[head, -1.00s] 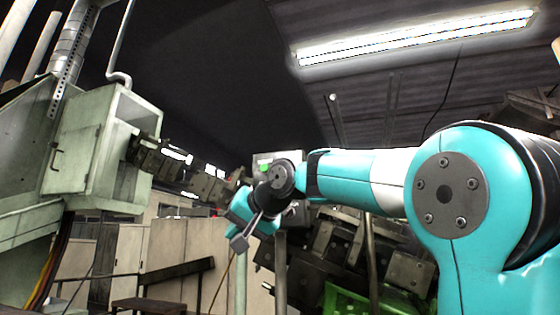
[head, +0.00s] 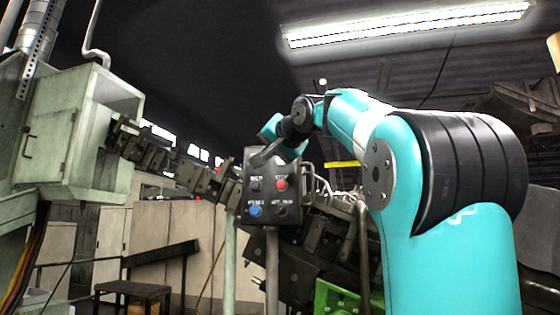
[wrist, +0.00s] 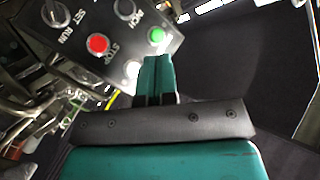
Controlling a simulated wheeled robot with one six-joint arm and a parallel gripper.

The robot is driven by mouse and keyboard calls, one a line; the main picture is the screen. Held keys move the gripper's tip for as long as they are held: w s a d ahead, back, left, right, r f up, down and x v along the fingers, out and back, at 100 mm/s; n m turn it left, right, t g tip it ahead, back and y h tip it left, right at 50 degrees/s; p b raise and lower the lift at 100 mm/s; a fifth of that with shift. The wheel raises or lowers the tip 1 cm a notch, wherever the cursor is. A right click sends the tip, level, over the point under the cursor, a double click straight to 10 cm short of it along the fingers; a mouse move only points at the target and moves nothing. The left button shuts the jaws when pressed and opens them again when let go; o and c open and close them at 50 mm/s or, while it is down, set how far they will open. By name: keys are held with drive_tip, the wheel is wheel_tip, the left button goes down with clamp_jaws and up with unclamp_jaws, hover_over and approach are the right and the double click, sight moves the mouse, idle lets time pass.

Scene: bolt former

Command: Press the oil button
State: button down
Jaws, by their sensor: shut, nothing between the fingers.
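A dark control box (head: 268,225) stands on posts in the middle of the head view. Its face has a red button (head: 281,184), a blue button (head: 255,210) and dark knobs. The labels are too small to read there, so I cannot tell which is the oil button. In the wrist view, a panel (wrist: 82,18) shows a red STOP button (wrist: 98,44), a green button (wrist: 155,35), a pale button (wrist: 132,68) and knobs. My gripper (wrist: 157,60) is shut and empty, its tips in front of the panel near the green and pale buttons; contact cannot be told.
A pale green machine cabinet (head: 85,140) stands at the left. Dark machine parts (head: 165,160) run from it towards the control box. A green crate (head: 335,300) lies low behind the box. A small dark table (head: 133,288) stands at lower left.

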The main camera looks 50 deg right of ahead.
sight(278, 159)
drive_tip(key=shift+w+d+p, duration=0.55)
drive_tip(key=shift+d+p, duration=0.05)
drive_tip(key=shift+d, duration=0.7)
drive_tip(key=shift+w+d+p, duration=0.5)
drive_tip(key=shift+d+p, duration=0.05)
drive_tip(key=shift+d, duration=0.7)
drive_tip(key=shift+w+d+p, duration=0.55)
drive_tip(key=shift+d+p, duration=0.05)
drive_tip(key=shift+d, duration=0.7)
drive_tip(key=shift+w+d, duration=0.15)
drive_tip(key=shift+d, duration=0.2)
drive_tip(key=shift+w+d+p, duration=0.2)
drive_tip(key=shift+d+p, duration=0.25)
drive_tip(key=shift+p, duration=0.1)
drive_tip(key=shift+a, duration=0.15)
drive_tip(key=shift+s+a+b, duration=0.35)
drive_tip(key=shift+a+b, duration=0.05)
drive_tip(key=shift+a, duration=0.25)
